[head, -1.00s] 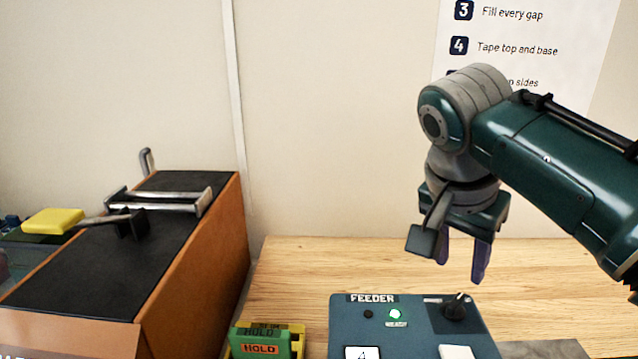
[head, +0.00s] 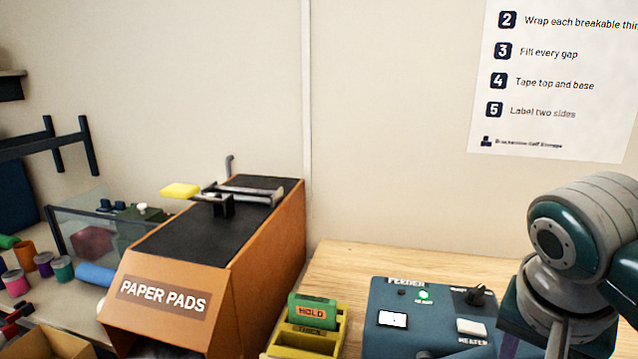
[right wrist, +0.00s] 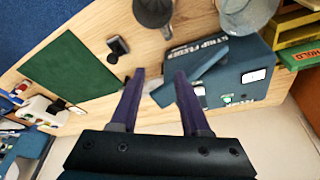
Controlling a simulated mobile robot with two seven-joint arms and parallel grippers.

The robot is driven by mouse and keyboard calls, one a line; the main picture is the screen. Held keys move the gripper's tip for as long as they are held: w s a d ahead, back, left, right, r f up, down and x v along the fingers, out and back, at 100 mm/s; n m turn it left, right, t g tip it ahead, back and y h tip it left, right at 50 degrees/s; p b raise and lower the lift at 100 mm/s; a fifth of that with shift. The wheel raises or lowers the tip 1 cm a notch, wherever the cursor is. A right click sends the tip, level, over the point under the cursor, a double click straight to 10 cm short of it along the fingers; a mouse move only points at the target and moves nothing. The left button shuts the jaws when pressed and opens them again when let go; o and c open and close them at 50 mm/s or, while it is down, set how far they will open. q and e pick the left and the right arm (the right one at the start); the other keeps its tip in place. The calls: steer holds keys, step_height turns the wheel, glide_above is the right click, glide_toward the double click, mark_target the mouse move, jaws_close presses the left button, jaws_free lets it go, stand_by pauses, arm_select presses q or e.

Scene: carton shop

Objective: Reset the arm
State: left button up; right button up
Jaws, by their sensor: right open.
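My right arm's wrist stands at the right edge of the head view, over the right side of the blue-grey feeder box (head: 385,340). In the right wrist view my right gripper (right wrist: 160,78) has its two purple fingers apart, with nothing between the tips. The feeder box (right wrist: 225,68) lies beyond the right finger there, and part of it is hidden. My left gripper is in neither view.
The orange paper pads dispenser (head: 225,295) stands left of the feeder. Between them a yellow holder (head: 300,340) carries a green HOLD card (head: 312,310). A green mat (right wrist: 75,68) lies on the wooden bench. Coloured spools (head: 62,268) are at far left.

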steer(key=s+a+n+y, duration=0.35)
steer(key=s+n, duration=0.65)
steer(key=s, duration=1)
step_height(320, 180, up, 29)
steer(key=t+p, duration=0.1)
steer(key=p, duration=2.7)
steer(key=shift+s+a+r+n, duration=0.15)
steer(key=shift+a+n, duration=0.1)
steer(key=shift+n, duration=0.15)
